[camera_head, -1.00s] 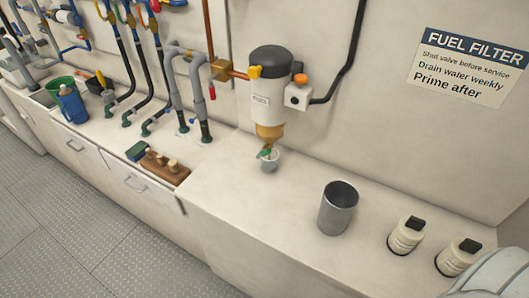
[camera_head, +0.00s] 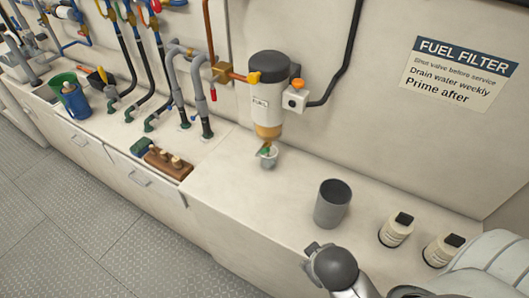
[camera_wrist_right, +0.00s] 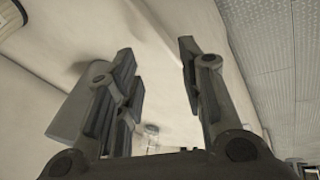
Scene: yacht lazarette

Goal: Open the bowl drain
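The white fuel filter (camera_head: 267,95) with a dark cap hangs on the wall. Its amber bowl (camera_head: 268,131) is at the bottom, with a small green drain piece (camera_head: 265,151) under it. A small pale cup (camera_head: 269,161) stands on the counter directly below; the drain's exact setting is too small to tell. My right arm enters the head view at the lower right, well short of the filter. My right gripper (camera_wrist_right: 157,52) shows in the right wrist view, its fingers apart with nothing between them. My left gripper is not in view.
A grey metal canister (camera_head: 332,204) stands on the counter between my right arm and the filter. Two white bottles with black caps (camera_head: 396,230) (camera_head: 441,250) are to the right. A brown block with pegs (camera_head: 168,163) is left. The counter around the cup is clear.

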